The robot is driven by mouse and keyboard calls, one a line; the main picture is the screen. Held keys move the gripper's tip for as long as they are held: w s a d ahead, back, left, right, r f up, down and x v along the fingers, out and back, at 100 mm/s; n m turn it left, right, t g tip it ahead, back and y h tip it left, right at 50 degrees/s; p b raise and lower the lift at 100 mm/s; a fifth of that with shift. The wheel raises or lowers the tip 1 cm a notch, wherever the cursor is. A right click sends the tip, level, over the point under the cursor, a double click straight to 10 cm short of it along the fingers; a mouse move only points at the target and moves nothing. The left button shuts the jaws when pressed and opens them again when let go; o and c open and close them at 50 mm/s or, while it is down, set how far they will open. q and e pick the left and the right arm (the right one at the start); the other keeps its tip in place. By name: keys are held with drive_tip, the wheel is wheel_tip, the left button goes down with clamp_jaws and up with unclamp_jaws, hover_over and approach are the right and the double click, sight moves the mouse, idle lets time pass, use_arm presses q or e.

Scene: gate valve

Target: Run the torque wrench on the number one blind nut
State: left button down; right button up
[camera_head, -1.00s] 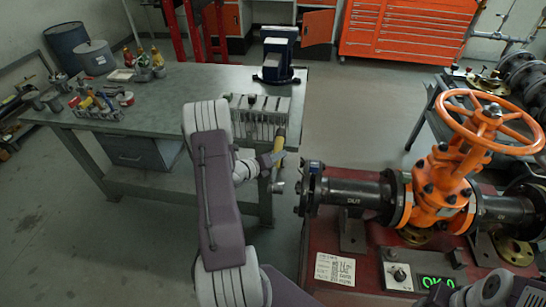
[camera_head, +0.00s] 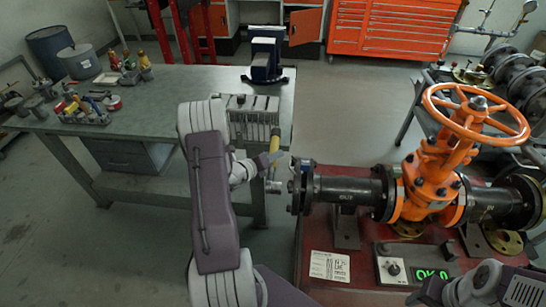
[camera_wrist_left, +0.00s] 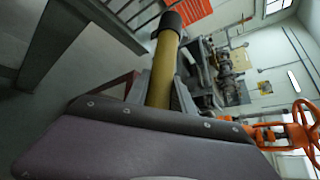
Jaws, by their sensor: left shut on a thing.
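My left gripper (camera_head: 262,162) is shut on the torque wrench. The wrench's yellow handle (camera_head: 275,138) points up, and its metal socket end (camera_head: 273,187) hangs just left of the blind flange (camera_head: 297,190) on the left end of the black pipe. A small gap seems to remain between socket and flange nuts. I cannot tell which nut is number one. In the left wrist view the yellow handle with its black end (camera_wrist_left: 168,40) rises from behind the gripper body. My right arm (camera_head: 490,287) shows at the bottom right; its fingers are not clear.
The orange gate valve (camera_head: 428,180) with its handwheel (camera_head: 475,108) stands on a red skid (camera_head: 320,288) with a green-lit display (camera_head: 432,273).

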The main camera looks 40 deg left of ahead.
use_arm(q)
drive_tip(key=shift+r, duration=0.1)
drive_tip(key=shift+w+d+b, duration=0.2)
drive_tip(key=shift+w+d, duration=0.25)
drive_tip(key=shift+d, duration=0.3)
drive_tip(key=shift+w+d+b, duration=0.15)
drive_tip(key=shift+w+d, duration=0.3)
drive_tip(key=shift+d, duration=0.35)
drive_tip(key=shift+w+d+b, duration=0.35)
drive_tip(key=shift+d+b, duration=0.3)
drive_tip(key=shift+b, duration=0.05)
idle(3.2)
drive_tip(key=shift+b, duration=0.55)
idle(1.9)
